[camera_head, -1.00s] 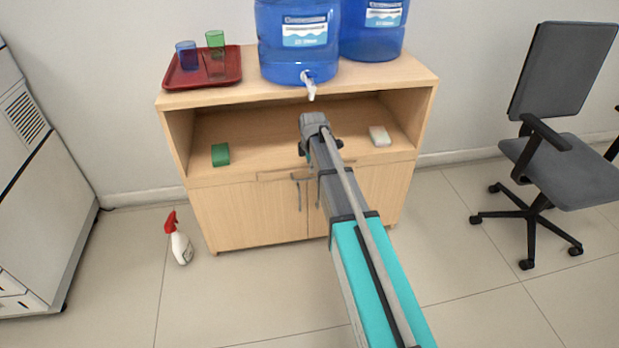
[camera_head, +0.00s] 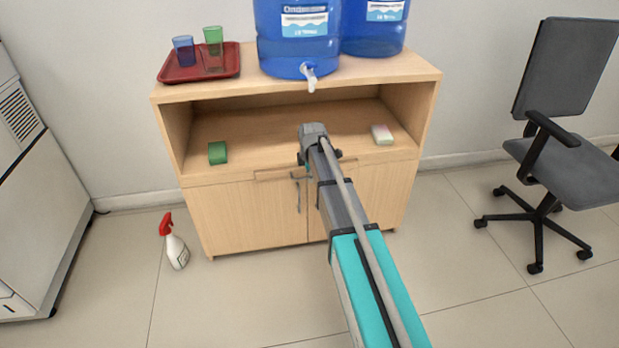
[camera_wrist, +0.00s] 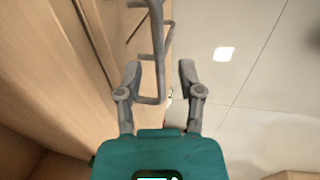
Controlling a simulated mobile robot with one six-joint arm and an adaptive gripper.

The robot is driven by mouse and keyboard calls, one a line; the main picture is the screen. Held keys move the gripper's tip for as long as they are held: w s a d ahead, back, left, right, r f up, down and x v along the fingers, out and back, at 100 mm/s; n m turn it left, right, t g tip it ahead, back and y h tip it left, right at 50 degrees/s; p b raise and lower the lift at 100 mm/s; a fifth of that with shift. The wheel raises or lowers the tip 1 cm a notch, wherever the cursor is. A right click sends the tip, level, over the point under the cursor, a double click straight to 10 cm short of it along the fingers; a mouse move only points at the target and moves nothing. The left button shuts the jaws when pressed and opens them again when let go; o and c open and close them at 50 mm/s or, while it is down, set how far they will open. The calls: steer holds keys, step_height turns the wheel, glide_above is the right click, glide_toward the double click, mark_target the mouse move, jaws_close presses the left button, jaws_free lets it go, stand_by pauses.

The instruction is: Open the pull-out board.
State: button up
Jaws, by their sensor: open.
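The pull-out board (camera_head: 268,174) shows as a thin wooden strip below the open shelf of the cabinet, its front about level with the cabinet face. A grey bar handle (camera_wrist: 157,50) stands out from the cabinet front in the wrist view. My gripper (camera_wrist: 159,72) is open, with one finger on each side of this bar near its end. I cannot tell whether either finger touches it. In the head view my arm covers the fingertips and part of the board's front.
Two doors with upright handles (camera_head: 297,198) lie below the board. A green block (camera_head: 218,153) and a white block (camera_head: 382,134) lie on the shelf. A red tray (camera_head: 172,78) and blue water jugs (camera_head: 300,45) stand on top. A spray bottle (camera_head: 177,252) stands on the floor.

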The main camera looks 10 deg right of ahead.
stand_by(0.3)
jaws_close()
stand_by(0.3)
